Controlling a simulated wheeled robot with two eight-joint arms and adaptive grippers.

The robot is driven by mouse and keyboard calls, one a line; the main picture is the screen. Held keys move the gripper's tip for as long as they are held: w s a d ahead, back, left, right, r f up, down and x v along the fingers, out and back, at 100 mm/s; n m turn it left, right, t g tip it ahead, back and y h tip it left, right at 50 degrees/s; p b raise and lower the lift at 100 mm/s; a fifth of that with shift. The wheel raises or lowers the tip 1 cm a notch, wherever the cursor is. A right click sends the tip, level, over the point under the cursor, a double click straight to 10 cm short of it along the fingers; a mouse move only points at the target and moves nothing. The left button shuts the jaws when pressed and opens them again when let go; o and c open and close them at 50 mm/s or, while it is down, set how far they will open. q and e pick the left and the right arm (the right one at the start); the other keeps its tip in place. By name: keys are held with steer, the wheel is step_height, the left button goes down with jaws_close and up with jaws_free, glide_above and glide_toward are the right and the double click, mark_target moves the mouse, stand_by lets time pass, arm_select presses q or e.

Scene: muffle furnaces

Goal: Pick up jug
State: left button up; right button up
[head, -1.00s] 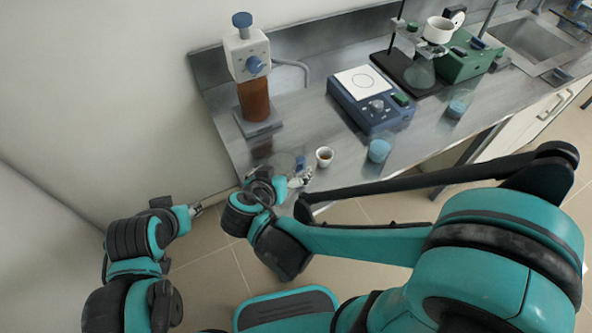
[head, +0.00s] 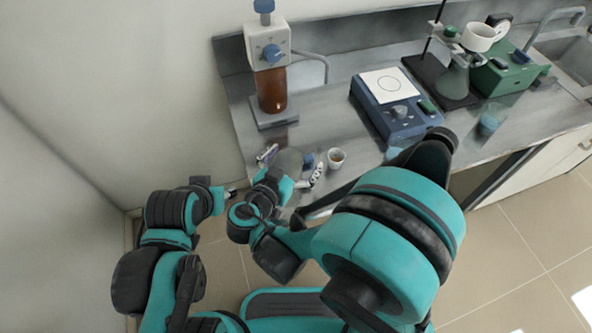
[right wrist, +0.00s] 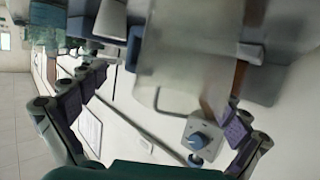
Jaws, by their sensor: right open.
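A clear, see-through vessel, which I take to be the jug (head: 289,160), stands near the counter's front edge, left of a small cup. My right gripper (head: 291,166) is open, with one finger on each side of the vessel. In the right wrist view the clear vessel (right wrist: 180,65) fills the space ahead, between and beyond the spread fingers (right wrist: 155,108). I cannot tell whether either finger touches it. The vessel's handle is not clear. My left gripper (head: 230,192) is low at the left, beside the counter end; its jaws are too small to read.
A small white cup (head: 336,159) with brown content stands close right of the gripper. A dispenser with a brown bottle (head: 271,90) stands behind. A blue hotplate (head: 395,108) is to the right, with a stand and flask (head: 452,78) beyond. The wall (head: 110,80) is at left.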

steer(key=shift+b+x, duration=0.3)
steer(key=shift+x, duration=1.2)
steer(key=shift+a, duration=0.15)
steer(key=c, duration=1.4)
steer(key=shift+c, duration=0.2)
